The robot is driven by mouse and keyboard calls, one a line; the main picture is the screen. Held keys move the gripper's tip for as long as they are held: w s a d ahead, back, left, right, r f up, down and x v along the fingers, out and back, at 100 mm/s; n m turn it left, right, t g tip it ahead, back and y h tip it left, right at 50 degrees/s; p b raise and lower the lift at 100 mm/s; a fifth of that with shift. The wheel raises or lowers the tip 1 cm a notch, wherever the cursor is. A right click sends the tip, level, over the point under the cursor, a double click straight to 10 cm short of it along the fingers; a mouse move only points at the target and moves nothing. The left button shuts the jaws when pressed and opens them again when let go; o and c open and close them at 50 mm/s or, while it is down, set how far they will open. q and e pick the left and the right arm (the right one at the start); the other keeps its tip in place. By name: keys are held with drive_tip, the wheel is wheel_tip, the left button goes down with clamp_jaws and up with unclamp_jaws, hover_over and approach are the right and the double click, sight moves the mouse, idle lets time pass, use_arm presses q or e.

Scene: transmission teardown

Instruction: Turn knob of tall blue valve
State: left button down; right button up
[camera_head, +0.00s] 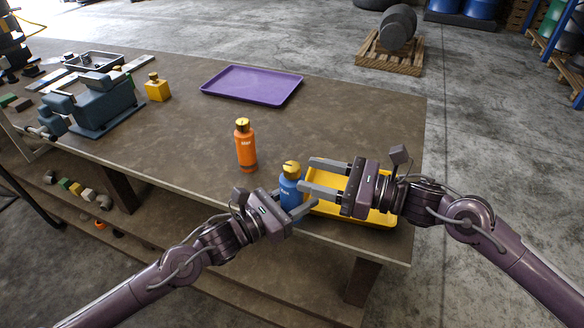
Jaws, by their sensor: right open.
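The tall blue valve (289,190) stands upright near the table's front edge and has a yellow knob (291,168) on top. My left gripper (297,204) is at the valve's lower body, with one finger passing in front of it. Its other finger is mostly hidden, so I cannot tell whether it grips the body. My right gripper (306,175) is open, just right of the valve at about knob height. Its two fingers point left toward the knob, and nothing shows between them.
A yellow tray (350,213) lies under my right gripper. An orange valve (246,147) stands behind and left of the blue one. A purple tray (252,85), a short yellow valve (157,89) and a blue-grey vise (103,103) are farther back. The table's middle is clear.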

sight(292, 166)
drive_tip(key=shift+x, duration=2.65)
drive_tip(key=shift+c, duration=0.2)
drive_tip(key=c, duration=0.9)
